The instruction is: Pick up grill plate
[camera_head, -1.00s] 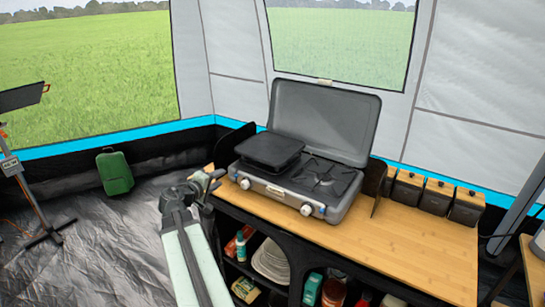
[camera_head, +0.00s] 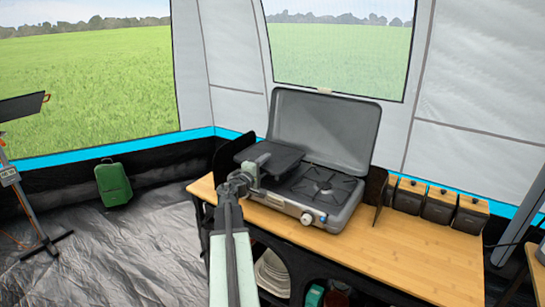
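The black grill plate (camera_head: 281,155) lies on the left burner of the open camping stove (camera_head: 325,210), seen in the head view. My gripper (camera_head: 262,164) is at the plate's front left edge and overlaps it in the picture. I cannot tell whether it touches the plate. The fingers are small and partly merged with the dark plate, so their opening is unclear. My arm hides the stove's left front corner and left knob.
The stove's raised lid (camera_head: 325,128) stands behind the plate. A dark side panel (camera_head: 228,155) rises at the left. Several dark canisters with wooden lids (camera_head: 440,204) stand to the right. The wooden counter (camera_head: 400,255) is clear in front of them.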

